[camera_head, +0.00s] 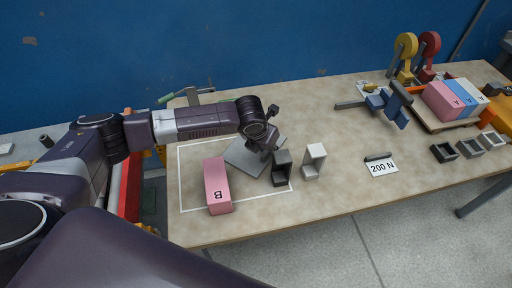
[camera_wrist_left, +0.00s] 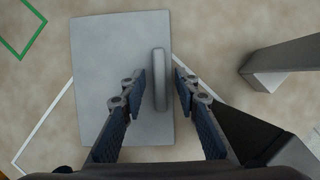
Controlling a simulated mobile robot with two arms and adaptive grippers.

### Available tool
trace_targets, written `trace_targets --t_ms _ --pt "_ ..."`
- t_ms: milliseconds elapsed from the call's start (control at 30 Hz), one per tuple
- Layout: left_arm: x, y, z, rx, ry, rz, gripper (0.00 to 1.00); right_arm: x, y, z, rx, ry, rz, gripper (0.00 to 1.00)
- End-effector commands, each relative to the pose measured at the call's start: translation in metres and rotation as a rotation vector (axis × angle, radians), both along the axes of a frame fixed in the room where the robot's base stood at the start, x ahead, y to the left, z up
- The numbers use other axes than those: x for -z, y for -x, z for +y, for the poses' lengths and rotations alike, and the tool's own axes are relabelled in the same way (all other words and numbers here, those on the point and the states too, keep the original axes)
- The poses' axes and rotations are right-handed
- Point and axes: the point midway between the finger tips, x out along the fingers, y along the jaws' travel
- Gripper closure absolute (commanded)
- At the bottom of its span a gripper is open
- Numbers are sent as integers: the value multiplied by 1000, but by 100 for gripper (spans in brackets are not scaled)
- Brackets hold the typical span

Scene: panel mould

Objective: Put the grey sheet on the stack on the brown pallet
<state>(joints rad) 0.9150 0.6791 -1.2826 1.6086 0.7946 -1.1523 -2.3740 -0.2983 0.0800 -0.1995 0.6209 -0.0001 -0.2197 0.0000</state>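The grey sheet (camera_head: 243,157) lies flat on the table inside a white outline, partly hidden by my left gripper (camera_head: 268,147). In the left wrist view the sheet (camera_wrist_left: 110,70) is a grey plate with a raised bar handle (camera_wrist_left: 160,65). My left gripper (camera_wrist_left: 160,88) is open above it, one finger on each side of the handle, with gaps visible. The brown pallet (camera_head: 430,122) is at the right of the table and bears pink (camera_head: 440,101), blue (camera_head: 458,97) and white (camera_head: 473,96) blocks. My right gripper is not in view.
A pink block marked B (camera_head: 217,185) lies left of my left gripper. A black bracket (camera_head: 282,168) and a white bracket (camera_head: 314,161) stand just right of it. A blue device (camera_head: 392,105) stands left of the pallet. A "200 N" card (camera_head: 381,168) lies in front.

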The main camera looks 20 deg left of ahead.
Motion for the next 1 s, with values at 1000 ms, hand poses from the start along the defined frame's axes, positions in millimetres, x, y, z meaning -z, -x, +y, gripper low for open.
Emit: trace_targets --t_ms 1000 --pt "-44 -2 0 0 2 -7 100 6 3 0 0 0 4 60"
